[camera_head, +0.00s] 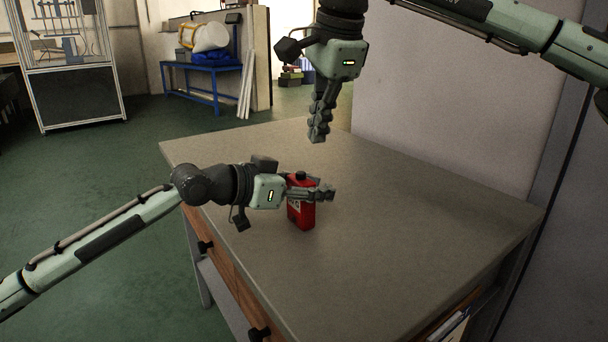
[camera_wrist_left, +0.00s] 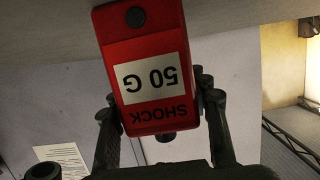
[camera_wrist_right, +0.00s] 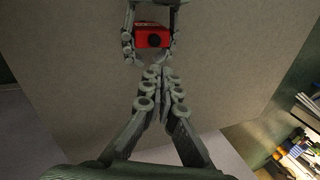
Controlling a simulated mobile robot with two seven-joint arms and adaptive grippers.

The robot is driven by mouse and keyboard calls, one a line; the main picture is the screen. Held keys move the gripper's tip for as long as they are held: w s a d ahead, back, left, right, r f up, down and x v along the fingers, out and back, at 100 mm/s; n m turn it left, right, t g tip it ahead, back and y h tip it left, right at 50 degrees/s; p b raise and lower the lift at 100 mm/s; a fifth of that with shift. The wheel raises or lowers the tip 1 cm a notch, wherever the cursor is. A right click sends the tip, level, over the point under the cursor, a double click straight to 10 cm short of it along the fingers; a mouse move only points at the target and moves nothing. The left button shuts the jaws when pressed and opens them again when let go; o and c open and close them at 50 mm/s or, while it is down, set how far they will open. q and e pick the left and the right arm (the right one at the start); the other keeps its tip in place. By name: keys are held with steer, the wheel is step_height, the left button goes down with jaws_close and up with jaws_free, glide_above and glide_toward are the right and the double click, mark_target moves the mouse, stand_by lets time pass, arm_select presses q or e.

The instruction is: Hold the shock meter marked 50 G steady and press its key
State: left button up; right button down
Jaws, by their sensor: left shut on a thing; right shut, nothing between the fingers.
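My left gripper (camera_head: 320,190) is shut around the meter's upper part, one finger on each side. The meter looks upright at the tabletop; I cannot tell whether its base touches. My right gripper (camera_head: 318,138) is shut and empty, fingers pointing down, above the table and apart from the meter. It also shows in the right wrist view (camera_wrist_right: 160,72).
The grey table (camera_head: 400,240) is otherwise clear on top. A pale wall panel (camera_head: 450,110) stands along its far right side. Dark knobs (camera_head: 259,334) stick out from the table's front. A blue bench (camera_head: 205,70) with a white drum stands far back on the green floor.

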mark_target(302, 175)
steer(key=a+r+n+t, duration=0.1)
steer(key=n+t, duration=0.1)
steer(key=r+n+t, duration=0.1)
steer(key=r+n, duration=0.1)
steer(key=a+r+n+t, duration=0.1)
steer(key=n+t, duration=0.1)
steer(key=shift+s+a+r+t, duration=0.15)
steer(key=shift+a+r+t, duration=0.1)
steer(key=shift+a+t, duration=0.05)
steer(key=shift+f, duration=0.1)
steer(key=shift+f, duration=4.35)
steer(key=shift+f, duration=0.1)
steer(key=shift+f, duration=0.3)
